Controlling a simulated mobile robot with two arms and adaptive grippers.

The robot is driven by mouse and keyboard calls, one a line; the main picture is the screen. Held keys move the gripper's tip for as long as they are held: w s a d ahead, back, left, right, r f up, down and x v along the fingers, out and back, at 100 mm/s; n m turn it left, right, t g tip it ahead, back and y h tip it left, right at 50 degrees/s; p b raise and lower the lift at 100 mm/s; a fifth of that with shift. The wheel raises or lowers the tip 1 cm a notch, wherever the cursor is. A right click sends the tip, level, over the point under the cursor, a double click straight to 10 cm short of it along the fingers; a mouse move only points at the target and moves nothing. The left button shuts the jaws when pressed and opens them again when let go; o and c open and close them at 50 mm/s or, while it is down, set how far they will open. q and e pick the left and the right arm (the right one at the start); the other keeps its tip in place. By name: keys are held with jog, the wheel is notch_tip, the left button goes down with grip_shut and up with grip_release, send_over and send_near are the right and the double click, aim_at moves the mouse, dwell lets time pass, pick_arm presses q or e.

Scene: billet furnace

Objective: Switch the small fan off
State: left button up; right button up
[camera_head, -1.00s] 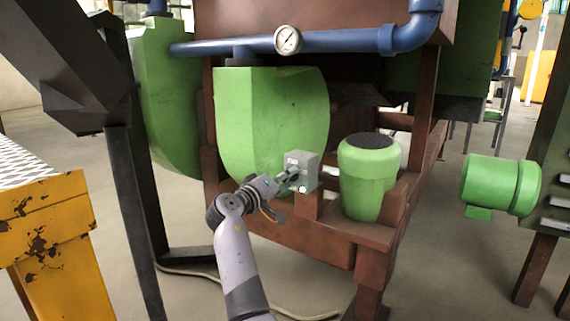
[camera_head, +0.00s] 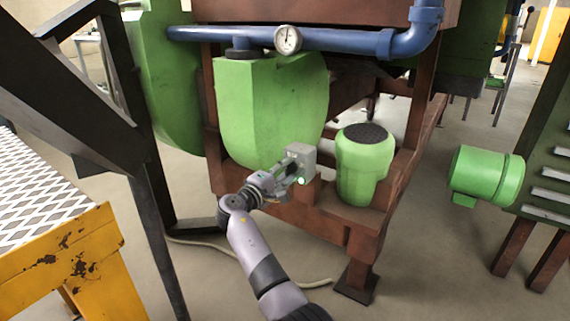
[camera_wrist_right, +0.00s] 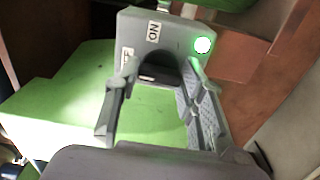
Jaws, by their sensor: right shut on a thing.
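The grey switch box (camera_head: 300,157) is mounted on the rust-brown frame, between the large green housing and the smaller green unit. In the right wrist view the box (camera_wrist_right: 228,62) has an ON label (camera_wrist_right: 153,32), a second, partly hidden label (camera_wrist_right: 127,60) and a lit green lamp (camera_wrist_right: 203,45). My right gripper (camera_head: 290,178) is at the box front. The knob's exact setting is unclear. My left gripper is out of view.
A green unit with a dark round top (camera_head: 364,165) stands close right of the box. The large green housing (camera_head: 272,110) is behind my right gripper, under a blue pipe (camera_head: 340,42) with a gauge (camera_head: 288,39). A yellow-edged platform (camera_head: 70,265) is at left.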

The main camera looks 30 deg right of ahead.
jog(key=shift+n, duration=0.3)
jog(key=o, duration=1.1)
jog(key=shift+o, duration=0.2)
jog(key=v, duration=1.2)
jog(key=shift+f, duration=0.1)
